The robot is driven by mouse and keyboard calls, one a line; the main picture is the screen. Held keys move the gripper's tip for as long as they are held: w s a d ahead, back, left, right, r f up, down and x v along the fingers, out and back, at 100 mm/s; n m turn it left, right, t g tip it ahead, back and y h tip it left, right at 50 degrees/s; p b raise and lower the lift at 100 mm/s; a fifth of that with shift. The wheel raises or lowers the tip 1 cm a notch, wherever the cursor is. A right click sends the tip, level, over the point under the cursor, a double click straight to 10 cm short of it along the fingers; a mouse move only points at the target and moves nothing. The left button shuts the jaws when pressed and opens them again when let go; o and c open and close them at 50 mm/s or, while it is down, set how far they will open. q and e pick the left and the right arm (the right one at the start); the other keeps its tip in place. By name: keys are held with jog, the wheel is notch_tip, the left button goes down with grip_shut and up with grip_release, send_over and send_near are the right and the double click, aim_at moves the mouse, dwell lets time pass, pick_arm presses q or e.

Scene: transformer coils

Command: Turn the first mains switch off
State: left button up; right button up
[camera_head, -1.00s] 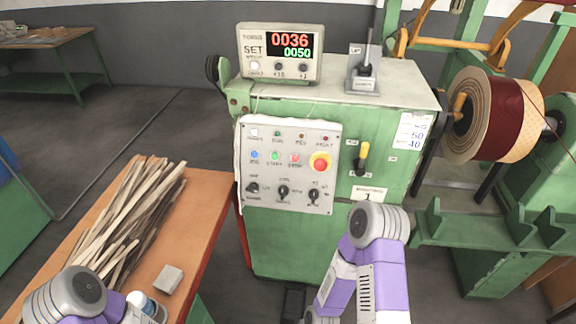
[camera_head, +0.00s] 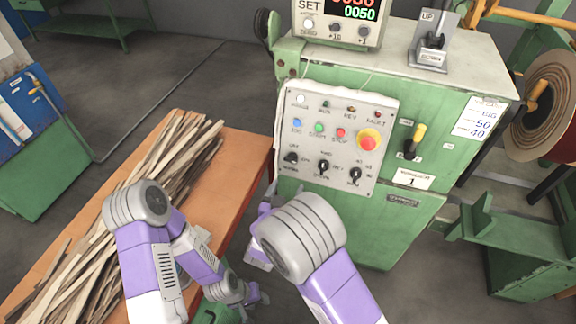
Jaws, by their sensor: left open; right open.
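The mains switch (camera_head: 418,136) is a yellow-handled lever on a dark base, on the green machine front right of the control panel. Its handle points up, tilted slightly right. A label reading 1 (camera_head: 412,179) sits below it. My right gripper (camera_head: 262,222) is left of and below the control panel, partly hidden behind my own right arm, open and apart from the switch. My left gripper (camera_head: 250,298) is lower, beside the wooden table's right edge, open and empty. Neither gripper touches the switch.
The control panel (camera_head: 337,130) has coloured buttons, a red-and-yellow stop button (camera_head: 369,141) and several black knobs. The counter display (camera_head: 340,15) and a grey UP lever (camera_head: 433,45) stand on top. Wooden strips (camera_head: 165,165) cover the table (camera_head: 243,155). A coil (camera_head: 545,105) is at the right.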

aim_at(290, 161)
notch_tip(290, 161, up, 4)
jog(key=a+t+h, duration=0.1)
jog(key=a, duration=0.1)
jog(key=shift+m, duration=0.3)
jog(key=b+x, duration=0.1)
jog(key=x, duration=0.5)
jog(key=shift+w+d, duration=0.3)
jog(key=c, duration=1.1)
jog(key=shift+o, duration=0.2)
